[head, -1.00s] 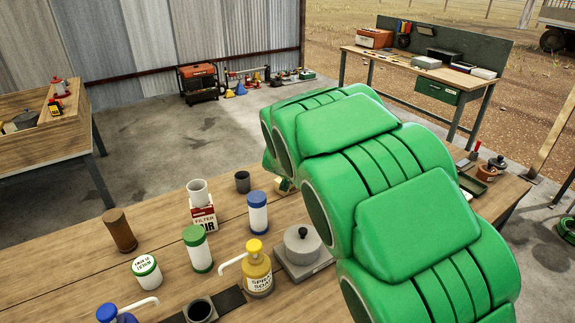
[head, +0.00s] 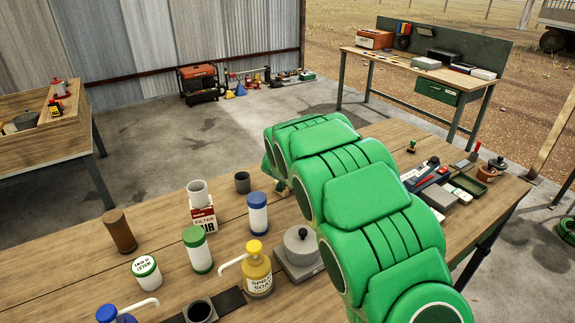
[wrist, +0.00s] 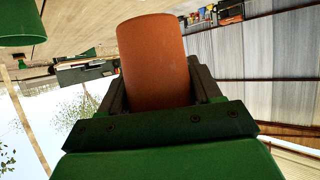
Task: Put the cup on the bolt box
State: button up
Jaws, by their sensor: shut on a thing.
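My gripper (wrist: 157,92) is shut on a plain terracotta-coloured cup (wrist: 152,55) in the wrist view, with one dark finger on each side of it. Only its smooth side wall shows, so I cannot tell whether it is empty. In the head view my green arm hides the gripper and the held cup. I cannot make out a box marked as the bolt box; it may be behind my arm. A red and white filter box (head: 203,218) stands on the table with a grey cup (head: 198,192) on top.
On the wooden table (head: 90,265) stand a dark cup (head: 242,182), a brown cylinder (head: 119,231), a green-lidded bottle (head: 197,250), a blue-lidded bottle (head: 257,214), a yellow soap pump (head: 258,272) and a lidded pot (head: 300,245). Several tools and a green tray (head: 486,170) lie at the right.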

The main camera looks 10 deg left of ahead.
jog(key=shift+w+a+f, duration=0.1)
jog(key=shift+w+f, duration=0.15)
jog(key=shift+f, duration=0.05)
jog(key=shift+w+f, duration=0.1)
jog(key=shift+f, duration=0.05)
jog(key=shift+a+f, duration=0.1)
jog(key=shift+f, duration=1.5)
jog(key=o, duration=1.1)
jog(key=shift+r, duration=0.1)
